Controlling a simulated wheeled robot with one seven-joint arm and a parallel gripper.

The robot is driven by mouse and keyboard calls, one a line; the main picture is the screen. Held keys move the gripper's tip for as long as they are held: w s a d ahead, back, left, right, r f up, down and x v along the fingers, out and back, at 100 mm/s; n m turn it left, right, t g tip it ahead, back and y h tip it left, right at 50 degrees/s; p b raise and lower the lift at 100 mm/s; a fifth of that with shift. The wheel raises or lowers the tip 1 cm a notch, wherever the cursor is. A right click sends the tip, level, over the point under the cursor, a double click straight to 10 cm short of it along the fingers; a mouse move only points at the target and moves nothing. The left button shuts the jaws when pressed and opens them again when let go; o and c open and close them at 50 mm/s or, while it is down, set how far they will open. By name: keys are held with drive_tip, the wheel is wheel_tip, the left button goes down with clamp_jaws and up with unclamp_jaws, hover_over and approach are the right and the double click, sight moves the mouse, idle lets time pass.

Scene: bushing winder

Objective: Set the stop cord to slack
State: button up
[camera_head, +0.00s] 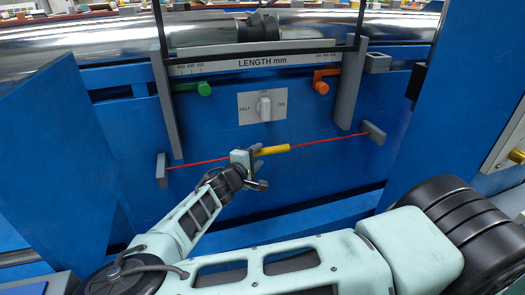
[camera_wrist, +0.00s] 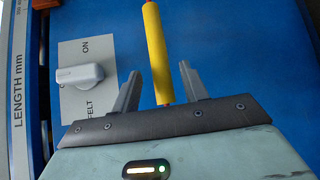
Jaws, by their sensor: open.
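The stop cord (camera_head: 325,138) is a thin red line that runs straight, rising to the right, between two grey brackets on the blue panel. A yellow sleeve (camera_head: 275,150) sits around its middle. My gripper (camera_head: 253,157) is at the sleeve's left end. In the wrist view, the yellow sleeve (camera_wrist: 158,50) runs between the two fingers of my open gripper (camera_wrist: 159,75), with a gap on each side. A short bit of red cord shows below the sleeve before my gripper's body hides the rest.
A grey rotary knob (camera_head: 264,106) on a plate marked FELT and ON is above the cord. A green lever (camera_head: 203,89) and an orange lever (camera_head: 321,87) sit under the LENGTH mm scale (camera_head: 262,62). Grey uprights stand on both sides. Brackets (camera_head: 161,170) (camera_head: 373,133) hold the cord ends.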

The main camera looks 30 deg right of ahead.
drive_tip(key=p+v, duration=0.1)
drive_tip(key=v, duration=1.1)
drive_tip(key=shift+s+a+p, duration=0.25)
drive_tip(key=shift+p, duration=0.1)
